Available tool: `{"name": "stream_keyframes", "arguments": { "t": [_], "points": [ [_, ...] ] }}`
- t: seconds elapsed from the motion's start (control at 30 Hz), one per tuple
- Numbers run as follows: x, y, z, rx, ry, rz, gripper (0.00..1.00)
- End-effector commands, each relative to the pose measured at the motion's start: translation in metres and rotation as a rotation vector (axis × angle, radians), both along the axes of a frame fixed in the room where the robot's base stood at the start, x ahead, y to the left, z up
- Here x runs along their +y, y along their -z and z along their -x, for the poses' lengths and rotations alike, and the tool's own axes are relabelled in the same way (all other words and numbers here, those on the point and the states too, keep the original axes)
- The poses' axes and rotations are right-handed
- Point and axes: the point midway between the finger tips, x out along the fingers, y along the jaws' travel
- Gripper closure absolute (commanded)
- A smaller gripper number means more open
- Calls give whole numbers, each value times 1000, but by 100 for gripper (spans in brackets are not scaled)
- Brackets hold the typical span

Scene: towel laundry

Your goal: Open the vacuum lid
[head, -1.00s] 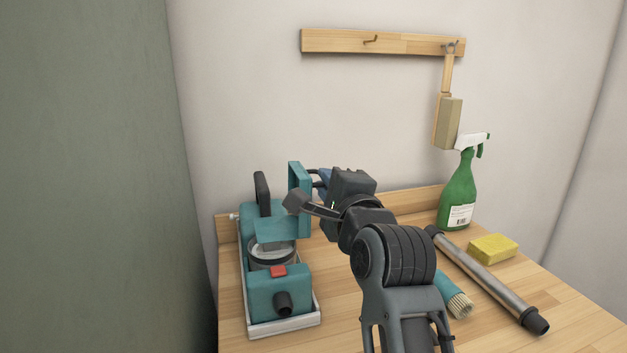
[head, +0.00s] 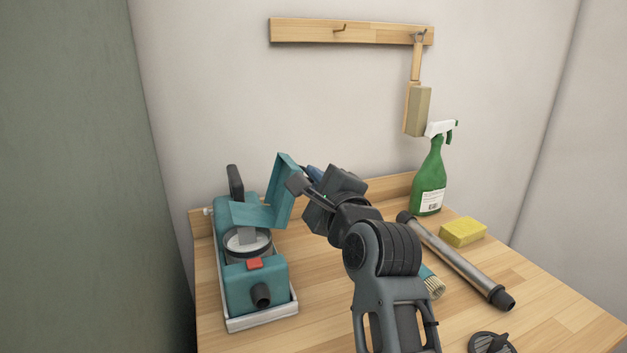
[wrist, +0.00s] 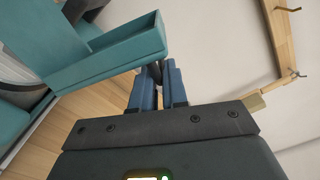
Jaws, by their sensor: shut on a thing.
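The teal vacuum (head: 240,290) sits in a shallow white tray at the left of the bench. Its teal lid (head: 287,190) is raised and tilted, with a gap above the round clear-walled bin (head: 247,240). The lid also fills the upper left of the wrist view (wrist: 110,60). My gripper (head: 312,176) is right of the lid. In the wrist view its blue fingers (wrist: 157,80) are shut on a slim dark piece at the lid's edge, which looks like the lid's handle. The hold is partly hidden by the fingers and my wrist.
A red latch (head: 255,263) is on the vacuum's front. To the right are a brush (head: 434,285), a metal tube (head: 455,258), a yellow sponge (head: 463,233), a green spray bottle (head: 430,180) and a dark round part (head: 491,343). A wooden hook rail (head: 350,30) is above.

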Motion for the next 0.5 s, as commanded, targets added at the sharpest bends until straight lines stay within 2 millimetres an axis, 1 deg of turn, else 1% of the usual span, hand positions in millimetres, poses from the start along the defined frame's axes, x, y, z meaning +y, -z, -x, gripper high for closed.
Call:
{"name": "stream_keyframes", "arguments": {
  "t": [0.07, 0.1, 0.3, 0.5],
  "points": [
    [-1, -3, 0, -5, 3, -2, 100],
    [-1, -3, 0, -5, 3, -2, 84],
    [-1, -2, 0, -4, 2, -1, 65],
    [-1, -1, 0, -2, 1, 0, 65]
  ]
}}
